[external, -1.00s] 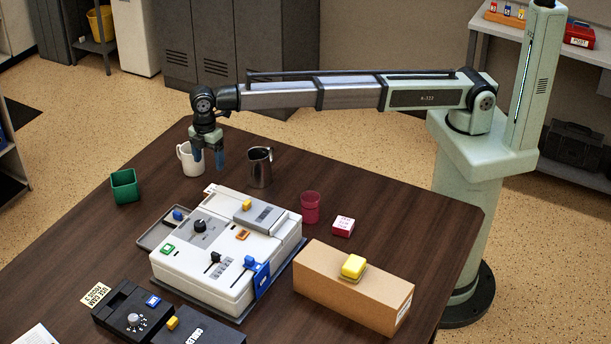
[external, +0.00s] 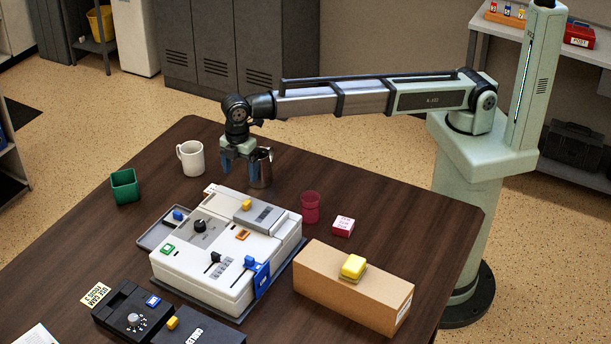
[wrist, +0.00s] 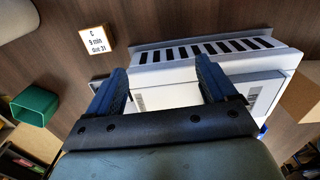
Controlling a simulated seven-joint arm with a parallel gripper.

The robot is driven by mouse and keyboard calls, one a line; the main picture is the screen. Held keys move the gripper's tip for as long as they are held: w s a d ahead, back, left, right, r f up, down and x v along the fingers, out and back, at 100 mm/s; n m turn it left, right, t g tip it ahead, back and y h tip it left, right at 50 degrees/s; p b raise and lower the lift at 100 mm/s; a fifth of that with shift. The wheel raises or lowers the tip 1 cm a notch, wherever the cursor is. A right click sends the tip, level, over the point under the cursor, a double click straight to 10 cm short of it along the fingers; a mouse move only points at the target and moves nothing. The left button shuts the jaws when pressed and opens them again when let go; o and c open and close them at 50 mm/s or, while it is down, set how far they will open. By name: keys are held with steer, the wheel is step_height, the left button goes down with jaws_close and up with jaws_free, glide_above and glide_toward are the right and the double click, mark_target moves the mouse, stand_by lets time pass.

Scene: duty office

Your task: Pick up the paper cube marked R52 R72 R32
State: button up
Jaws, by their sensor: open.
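A small red block with a white top (external: 343,226) stands on the table, right of the pink cup and behind the cardboard box. Its top bears several lines of small red print that I cannot read, so I cannot confirm the marking. It is not recognizable in the wrist view. My gripper (external: 239,168) hangs over the far side of the table, beside the metal jug, well left of and beyond the block. In the wrist view its two blue fingers (wrist: 160,72) are apart with nothing held between them.
The white machine (external: 222,252) fills the table's middle. A metal jug (external: 260,169), white mug (external: 191,159), pink cup (external: 310,208) and green cup (external: 124,187) stand around it. A cardboard box (external: 350,290) carries a yellow block (external: 353,267).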

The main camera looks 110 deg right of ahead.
steer(key=s+a, duration=1)
steer(key=s, duration=0.4)
glide_above(344, 223)
steer(key=shift+n, duration=0.4)
steer(key=f, duration=0.7)
steer(key=shift+s+a+f, duration=0.1)
steer(key=shift+s+f, duration=0.05)
steer(key=shift+s, duration=0.15)
steer(key=shift+w+f, duration=0.2)
steer(key=shift+f, duration=1.2)
steer(key=shift+w+f, duration=0.15)
steer(key=shift+f, duration=1.25)
steer(key=shift+c, duration=0.4)
steer(key=c, duration=1.1)
